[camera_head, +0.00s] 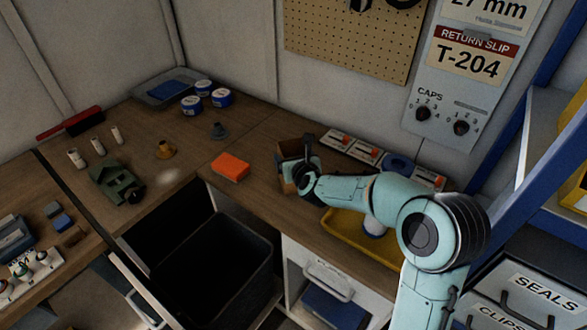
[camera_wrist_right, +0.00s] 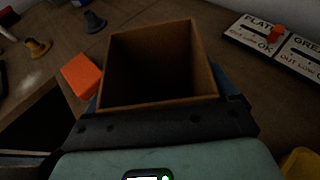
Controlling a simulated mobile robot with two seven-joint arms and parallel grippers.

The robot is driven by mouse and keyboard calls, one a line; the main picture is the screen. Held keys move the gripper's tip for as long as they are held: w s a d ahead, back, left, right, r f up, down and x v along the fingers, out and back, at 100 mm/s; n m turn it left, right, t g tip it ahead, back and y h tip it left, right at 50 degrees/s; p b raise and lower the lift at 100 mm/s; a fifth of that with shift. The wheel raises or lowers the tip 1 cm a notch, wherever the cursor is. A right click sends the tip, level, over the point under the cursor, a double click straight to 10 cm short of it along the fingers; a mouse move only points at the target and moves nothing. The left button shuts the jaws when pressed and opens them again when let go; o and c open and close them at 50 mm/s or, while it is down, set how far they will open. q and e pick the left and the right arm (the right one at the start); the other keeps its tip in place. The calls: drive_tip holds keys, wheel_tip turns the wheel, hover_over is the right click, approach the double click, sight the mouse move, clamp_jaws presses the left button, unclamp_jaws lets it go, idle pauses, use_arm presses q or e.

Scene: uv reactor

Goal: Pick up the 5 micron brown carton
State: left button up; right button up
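The brown carton (camera_head: 287,174) is an open-topped box at the middle of the workbench, partly hidden behind my right gripper (camera_head: 305,163). In the right wrist view the carton (camera_wrist_right: 158,62) fills the middle, its open top facing the camera and its inside dark and empty. My right gripper's blue fingers show at the carton's left and right sides, close against it with no clear gap. I cannot tell whether the carton's base touches the bench. No 5 micron marking can be read. My left gripper is not in view.
An orange box (camera_head: 230,166) lies left of the carton. Labelled white cards (camera_head: 353,147) lie behind and right. A yellow tray (camera_head: 345,226) is beneath my right arm. A dark open bin (camera_head: 215,265) stands below the bench's front edge. Blue-white tins (camera_head: 192,104) stand at the back left.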

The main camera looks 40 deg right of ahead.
drive_tip(key=shift+c, duration=1.3)
